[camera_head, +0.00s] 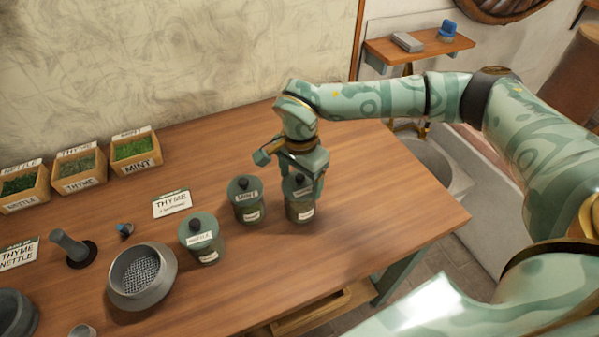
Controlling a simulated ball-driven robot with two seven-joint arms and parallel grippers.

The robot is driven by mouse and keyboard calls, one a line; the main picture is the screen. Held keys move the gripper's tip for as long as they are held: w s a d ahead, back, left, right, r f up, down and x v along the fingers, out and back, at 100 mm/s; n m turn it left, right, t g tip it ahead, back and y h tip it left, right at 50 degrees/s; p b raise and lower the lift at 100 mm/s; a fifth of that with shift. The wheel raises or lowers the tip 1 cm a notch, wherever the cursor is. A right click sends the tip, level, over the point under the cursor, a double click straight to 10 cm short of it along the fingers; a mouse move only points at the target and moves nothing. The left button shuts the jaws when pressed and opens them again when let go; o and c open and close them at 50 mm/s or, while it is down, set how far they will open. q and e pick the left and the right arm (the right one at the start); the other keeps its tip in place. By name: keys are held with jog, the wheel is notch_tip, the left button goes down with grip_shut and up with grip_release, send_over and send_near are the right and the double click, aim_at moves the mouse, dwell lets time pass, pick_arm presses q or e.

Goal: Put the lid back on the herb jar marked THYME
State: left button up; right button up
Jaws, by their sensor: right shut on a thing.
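The rightmost green herb jar (300,211) stands upright on the wooden table, with a small pale label low on its side. Its dark lid (295,182) is at the jar's mouth, partly hidden by my gripper. A pale tag sits just below the lid; its word is too small to read surely. My right gripper (303,181) points down over this jar and is shut on the lid. I cannot tell whether the lid is fully seated or slightly above the rim. My left gripper is not in view.
The MINT jar (247,206) stands close on the left, then the NETTLE jar (200,243), both lidded. A THYME card (172,204), a grey sieve bowl (141,300) and a pestle-like tool (69,246) lie further left. Herb boxes line the back. Table is clear right of the jars.

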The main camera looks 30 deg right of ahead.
jog(key=shift+p, duration=0.55)
dwell(1.0)
jog(key=shift+f, duration=0.15)
dwell(0.9)
jog(key=shift+p, duration=0.35)
dwell(0.4)
jog(key=o, duration=1)
jog(key=shift+o, duration=0.2)
notch_tip(320, 180, up, 7)
jog(key=p, duration=0.6)
grip_shut()
